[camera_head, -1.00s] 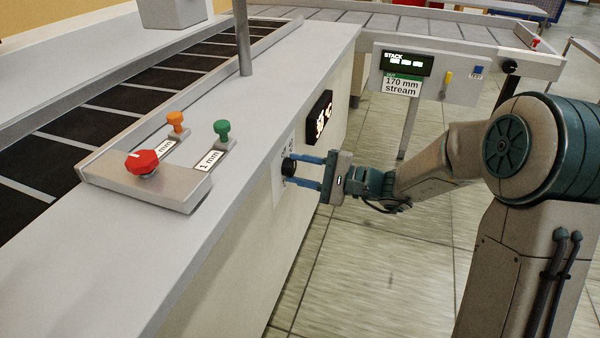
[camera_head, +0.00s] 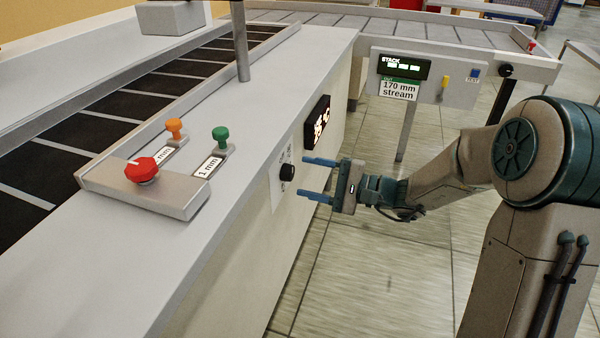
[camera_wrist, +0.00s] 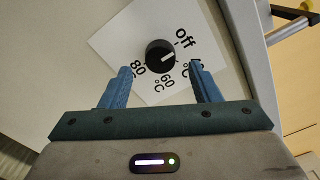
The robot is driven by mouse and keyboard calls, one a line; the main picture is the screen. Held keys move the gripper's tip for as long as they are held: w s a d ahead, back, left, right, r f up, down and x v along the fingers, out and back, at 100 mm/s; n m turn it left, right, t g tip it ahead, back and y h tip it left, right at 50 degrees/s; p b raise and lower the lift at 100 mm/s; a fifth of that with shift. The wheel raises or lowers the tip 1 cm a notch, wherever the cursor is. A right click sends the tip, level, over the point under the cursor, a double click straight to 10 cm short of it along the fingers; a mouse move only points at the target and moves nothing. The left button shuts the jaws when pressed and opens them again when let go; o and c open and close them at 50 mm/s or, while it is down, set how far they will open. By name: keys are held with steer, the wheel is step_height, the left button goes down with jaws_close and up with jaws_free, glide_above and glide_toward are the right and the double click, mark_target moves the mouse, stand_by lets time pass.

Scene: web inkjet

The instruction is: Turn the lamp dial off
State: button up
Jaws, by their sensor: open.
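The lamp dial is a round black knob (camera_head: 287,172) on a white label plate (camera_wrist: 125,40) on the side of the counter. In the wrist view the knob (camera_wrist: 159,54) has a short white mark that points right and slightly up, between "Off" and a partly hidden °C label. "60 °C" and "80 °C" are printed below and lower left of it. My gripper (camera_head: 303,177) is open, its blue fingers pointing at the plate, backed off from the knob. In the wrist view the fingertips (camera_wrist: 160,68) are on either side, apart from the knob.
A lit black display (camera_head: 317,122) is beyond the dial on the same side panel. A red knob (camera_head: 141,170), an orange button (camera_head: 174,130) and a green button (camera_head: 221,137) stand on the counter. A "STACK" panel (camera_head: 450,92) is behind.

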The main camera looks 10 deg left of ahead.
steer(key=d+p, duration=0.1)
steer(key=d, duration=0.9)
steer(key=shift+s+d+p, duration=0.4)
